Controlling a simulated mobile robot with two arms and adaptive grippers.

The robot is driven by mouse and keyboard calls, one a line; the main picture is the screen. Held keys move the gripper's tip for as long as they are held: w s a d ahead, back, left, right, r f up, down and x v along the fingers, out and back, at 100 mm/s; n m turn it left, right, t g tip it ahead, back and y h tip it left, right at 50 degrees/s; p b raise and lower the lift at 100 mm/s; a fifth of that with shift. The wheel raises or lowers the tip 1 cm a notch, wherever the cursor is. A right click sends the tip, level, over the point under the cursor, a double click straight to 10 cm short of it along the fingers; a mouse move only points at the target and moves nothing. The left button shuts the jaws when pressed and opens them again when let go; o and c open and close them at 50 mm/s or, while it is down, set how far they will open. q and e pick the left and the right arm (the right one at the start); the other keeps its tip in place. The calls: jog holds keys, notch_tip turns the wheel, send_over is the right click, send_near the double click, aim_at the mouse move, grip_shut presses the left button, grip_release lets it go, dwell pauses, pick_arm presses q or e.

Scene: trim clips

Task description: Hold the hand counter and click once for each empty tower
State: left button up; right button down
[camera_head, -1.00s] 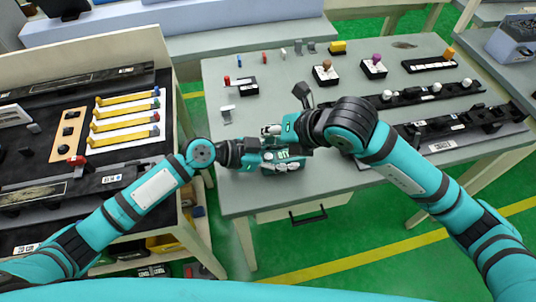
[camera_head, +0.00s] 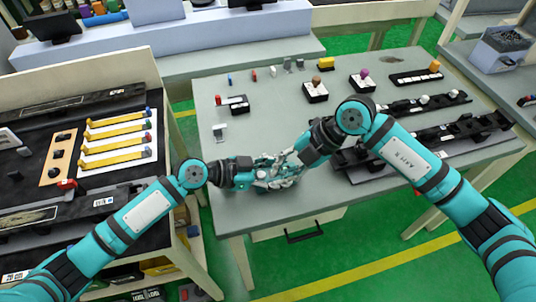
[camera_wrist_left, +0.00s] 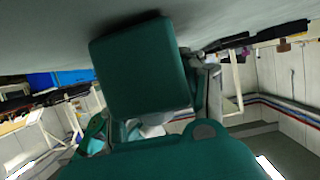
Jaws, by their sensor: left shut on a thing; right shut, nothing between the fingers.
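My left gripper (camera_head: 262,174) is shut on the hand counter at the front left of the grey table. The counter is mostly hidden in the head view; in the left wrist view a dark teal block (camera_wrist_left: 140,66) fills the middle, apparently the counter. My right gripper (camera_head: 290,168) is shut and empty, its fingers right at the counter; contact cannot be told. Two long black racks lie on the right: the far rack (camera_head: 400,108) shows white balls on some towers, the near rack (camera_head: 430,142) shows none. My right arm hides their left parts.
Small blocks with a brown knob (camera_head: 316,90) and a purple knob (camera_head: 362,82) stand at the back, beside a black strip (camera_head: 415,77). A left bench (camera_head: 120,185) holds yellow clips (camera_head: 115,140).

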jog(key=d+m+g+y, duration=0.1)
jog(key=w+d+r+m+g+y, duration=0.1)
jog(key=m, duration=0.1)
jog(key=d+r+m+g+y, duration=0.1)
jog(key=shift+w+d+r+m, duration=0.1)
jog(key=shift+w+r+m, duration=0.15)
jog(key=shift+m, duration=0.15)
jog(key=w+d+r+m+y, duration=0.2)
jog(key=w+r+m+y, duration=0.1)
jog(key=r, duration=0.1)
jog(key=shift+d+r+m+g+y, duration=0.3)
jog(key=shift+d+m+y, duration=0.1)
jog(key=x, duration=1)
notch_tip(320, 180, down, 3)
jog(key=shift+a+r, duration=0.15)
jog(key=shift+r, duration=0.1)
jog(key=shift+w+f, duration=0.1)
jog(key=shift+f, duration=0.7)
